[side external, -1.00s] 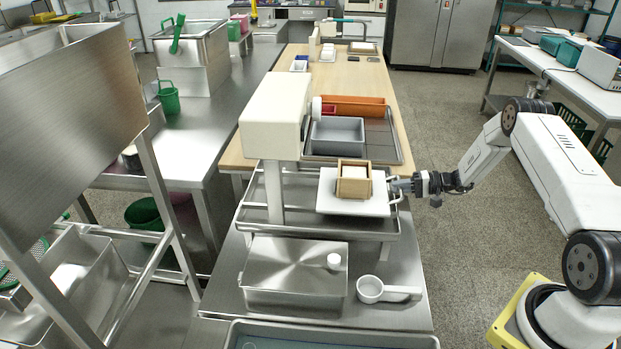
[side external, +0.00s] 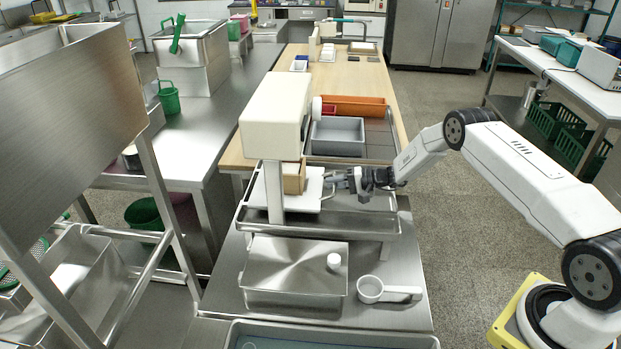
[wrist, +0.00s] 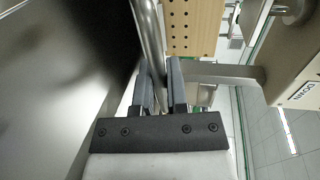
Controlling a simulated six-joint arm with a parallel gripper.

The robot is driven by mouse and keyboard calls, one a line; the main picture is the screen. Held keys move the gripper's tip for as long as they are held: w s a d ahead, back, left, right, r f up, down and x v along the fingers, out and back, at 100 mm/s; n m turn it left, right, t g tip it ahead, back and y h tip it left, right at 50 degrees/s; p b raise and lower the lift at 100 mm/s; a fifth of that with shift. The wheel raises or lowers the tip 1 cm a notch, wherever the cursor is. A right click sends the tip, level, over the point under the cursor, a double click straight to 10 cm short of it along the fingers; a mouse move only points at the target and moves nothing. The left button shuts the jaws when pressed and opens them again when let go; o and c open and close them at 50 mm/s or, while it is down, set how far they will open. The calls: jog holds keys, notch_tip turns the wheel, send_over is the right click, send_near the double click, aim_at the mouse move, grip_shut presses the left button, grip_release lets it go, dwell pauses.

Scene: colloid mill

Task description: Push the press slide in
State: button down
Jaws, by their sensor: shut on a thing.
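The press has a cream head (side external: 275,105) on a metal column. Its white slide plate (side external: 313,188) sits under the head, partly hidden by it. A wooden box (side external: 293,178) stands on the plate, with its left part and top hidden by the head. In the wrist view the box's side (wrist: 193,27) shows rows of holes. My gripper (side external: 334,183) is at the right side of the slide, shut on its metal handle. In the wrist view the handle bar (wrist: 147,30) runs between my two fingers (wrist: 161,82).
A metal tray (side external: 340,228) lies beneath the slide. In front are a lidded steel pan (side external: 292,275) and a white scoop (side external: 370,290). Behind are a grey bin (side external: 337,137) and an orange bin (side external: 355,105). A label reading DOWN shows on a beige part (wrist: 300,92).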

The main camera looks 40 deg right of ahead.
jog(key=shift+x, duration=0.75)
jog(key=shift+w+r, duration=0.1)
jog(key=shift+r, duration=0.15)
jog(key=c, duration=1)
grip_release()
jog(key=shift+a, duration=0.1)
jog(key=shift+o, duration=0.2)
jog(key=shift+f, duration=0.1)
jog(key=shift+v, duration=4)
